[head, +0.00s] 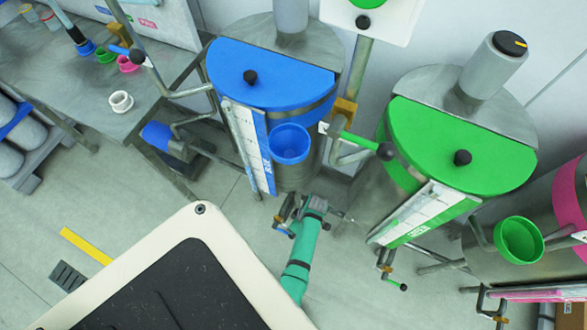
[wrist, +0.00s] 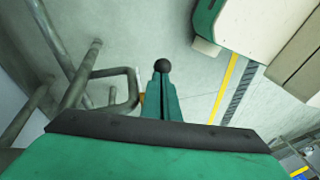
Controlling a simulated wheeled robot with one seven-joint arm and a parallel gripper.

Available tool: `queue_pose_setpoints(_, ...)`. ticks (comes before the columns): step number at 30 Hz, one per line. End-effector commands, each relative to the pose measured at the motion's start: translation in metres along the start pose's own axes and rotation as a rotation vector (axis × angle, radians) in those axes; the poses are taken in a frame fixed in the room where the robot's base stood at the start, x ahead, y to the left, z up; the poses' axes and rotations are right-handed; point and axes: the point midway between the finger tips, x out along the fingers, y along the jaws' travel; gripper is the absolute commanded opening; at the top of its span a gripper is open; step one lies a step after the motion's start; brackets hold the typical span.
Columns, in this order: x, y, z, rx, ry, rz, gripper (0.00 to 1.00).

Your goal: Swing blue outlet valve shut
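The blue drum (head: 270,75) stands at the upper middle of the head view. Its blue outlet valve (head: 282,231) is low at its front, small and partly hidden by my gripper. The blue part of the lever does not show in the wrist view, where a dark ball knob (wrist: 162,66) sits right at my fingertips. My gripper (head: 292,217) is at the valve, and its green fingers (wrist: 161,88) are together with only a thin slit between them. I cannot tell whether the fingers touch the knob or whether the lever lies between them.
A blue bucket (head: 290,144) hangs on the drum above my gripper. The green drum (head: 455,150) stands to the right with its own valve (head: 389,270). Metal pipes (wrist: 75,75) run close at the left in the wrist view. Open floor (head: 215,195) lies to the left of my gripper.

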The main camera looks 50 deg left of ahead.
Motion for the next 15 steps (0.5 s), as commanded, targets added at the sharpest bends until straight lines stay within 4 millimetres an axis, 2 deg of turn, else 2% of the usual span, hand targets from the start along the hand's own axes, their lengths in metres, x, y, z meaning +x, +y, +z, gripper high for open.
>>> queue_pose_setpoints(4, 0.0, -0.002, -0.001, 0.0, -0.003, -0.003, 0.0)
queue_pose_setpoints(8, -0.009, -0.001, -0.009, -0.002, -0.001, 0.001, 0.0)
queue_pose_setpoints(13, -0.034, 0.0, -0.027, 0.003, 0.002, 0.004, 0.0)
queue_pose_setpoints(15, -0.05, 0.001, -0.024, 0.006, 0.003, 0.005, 0.0)
